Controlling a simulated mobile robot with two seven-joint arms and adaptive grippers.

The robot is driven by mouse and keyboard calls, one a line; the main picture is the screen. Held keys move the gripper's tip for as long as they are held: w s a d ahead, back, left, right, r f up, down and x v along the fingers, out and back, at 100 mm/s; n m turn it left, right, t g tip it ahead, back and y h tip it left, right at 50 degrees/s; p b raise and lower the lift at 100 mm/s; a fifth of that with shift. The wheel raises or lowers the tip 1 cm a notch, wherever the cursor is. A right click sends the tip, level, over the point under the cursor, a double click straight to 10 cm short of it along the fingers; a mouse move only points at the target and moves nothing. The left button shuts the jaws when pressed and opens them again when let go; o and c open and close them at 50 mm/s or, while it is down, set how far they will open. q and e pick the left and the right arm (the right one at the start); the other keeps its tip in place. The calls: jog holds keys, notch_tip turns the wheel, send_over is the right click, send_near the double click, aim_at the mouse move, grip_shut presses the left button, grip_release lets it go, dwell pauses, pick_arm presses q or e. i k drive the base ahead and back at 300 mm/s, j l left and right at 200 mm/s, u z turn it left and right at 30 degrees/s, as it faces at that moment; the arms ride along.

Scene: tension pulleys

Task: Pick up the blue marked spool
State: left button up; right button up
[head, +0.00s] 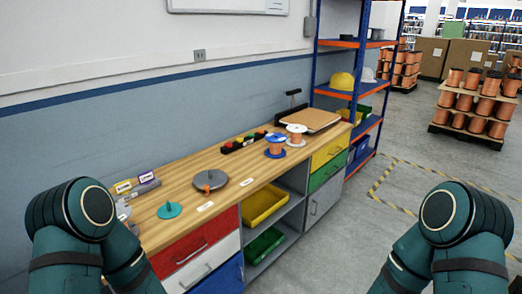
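The blue marked spool (275,147) stands upright on the wooden workbench top (228,160), toward its far right part. It has copper-coloured winding and blue flanges. A similar spool with white flanges (296,135) stands just behind it to the right. Only upper parts of my two arms show, at the lower left and lower right. Neither gripper is in the picture, and nothing is touching the spools.
A grey disc (211,181) and a teal disc with a peg (170,210) lie nearer on the bench. A dark strip with coloured blocks (243,142) and a brown board (310,119) lie near the spools. A blue-orange shelf (357,90) stands beyond. Floor right of the bench is clear.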

aim_at(275, 151)
jog(key=i+l+u, duration=0.1)
jog(key=u, duration=0.25)
jog(key=l+u, duration=0.1)
jog(key=u, duration=0.25)
jog(key=i+l+u, duration=0.1)
jog(key=u, duration=0.25)
jog(key=i+l+u, duration=0.1)
jog(key=l+u, duration=0.15)
jog(key=l, duration=0.25)
jog(key=l+u, duration=0.3)
jog(key=l, duration=0.2)
jog(key=i+l+u, duration=0.2)
jog(key=l, duration=1.75)
jog(key=k+j, duration=0.05)
jog(key=k, duration=0.05)
